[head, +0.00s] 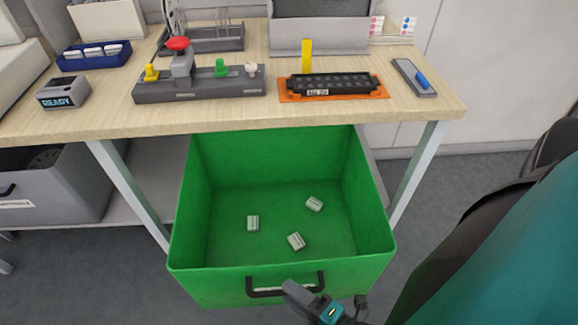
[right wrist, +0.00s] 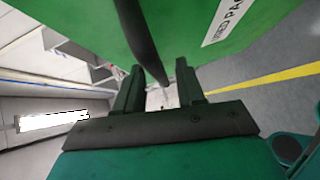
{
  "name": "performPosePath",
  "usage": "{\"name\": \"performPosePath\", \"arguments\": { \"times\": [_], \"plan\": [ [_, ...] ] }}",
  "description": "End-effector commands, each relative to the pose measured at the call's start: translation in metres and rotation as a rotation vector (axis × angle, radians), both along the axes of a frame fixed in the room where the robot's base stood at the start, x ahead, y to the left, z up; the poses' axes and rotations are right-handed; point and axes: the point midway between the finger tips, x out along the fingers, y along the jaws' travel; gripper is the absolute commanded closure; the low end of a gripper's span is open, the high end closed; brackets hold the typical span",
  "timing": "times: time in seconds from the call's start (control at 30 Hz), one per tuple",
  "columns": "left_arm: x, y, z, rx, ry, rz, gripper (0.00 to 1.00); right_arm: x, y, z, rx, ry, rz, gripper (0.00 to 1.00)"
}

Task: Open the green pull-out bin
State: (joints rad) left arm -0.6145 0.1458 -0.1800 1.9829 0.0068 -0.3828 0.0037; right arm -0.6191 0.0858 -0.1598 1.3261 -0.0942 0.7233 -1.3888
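The green pull-out bin (head: 182,225) stands far out from under the workbench in the head view, its open top showing. Its dark handle (head: 262,292) is on the front wall. My right gripper (head: 292,288) is at the right part of this handle. In the right wrist view, the two fingers of the right gripper (right wrist: 160,85) are apart. The handle bar (right wrist: 142,40) reaches down to the gap between them, with space visible beside it. I cannot tell whether a finger touches the bar. My left gripper is in neither view.
Several white boxes, including one box (head: 296,241), lie on the bin's floor. The wooden bench top (head: 330,112) carries several devices above the bin. Metal bench legs (head: 417,172) stand beside it. A grey bin (head: 62,190) is at the left.

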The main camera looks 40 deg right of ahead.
Motion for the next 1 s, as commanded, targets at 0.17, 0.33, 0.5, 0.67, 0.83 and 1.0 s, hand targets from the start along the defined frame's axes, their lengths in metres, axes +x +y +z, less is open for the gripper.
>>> {"name": "performPosePath", "arguments": {
  "times": [0.17,0.33,0.5,0.67,0.83,1.0],
  "plan": [
    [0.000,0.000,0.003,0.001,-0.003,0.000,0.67,-0.040,-0.010,0.006,0.000,0.005,0.000,0.61],
    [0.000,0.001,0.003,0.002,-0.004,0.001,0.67,-0.075,-0.018,0.011,0.000,0.003,0.000,0.61],
    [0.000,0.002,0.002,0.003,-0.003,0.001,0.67,-0.098,-0.024,0.015,-0.001,0.002,-0.001,0.61],
    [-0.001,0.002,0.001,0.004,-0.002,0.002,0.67,-0.106,-0.027,0.016,0.000,0.000,0.000,0.61],
    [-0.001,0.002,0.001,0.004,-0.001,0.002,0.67,-0.107,-0.027,0.017,0.000,0.000,0.000,0.61],
    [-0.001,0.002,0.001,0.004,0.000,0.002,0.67,-0.107,-0.027,0.016,0.000,0.000,0.000,0.61]
  ]
}}
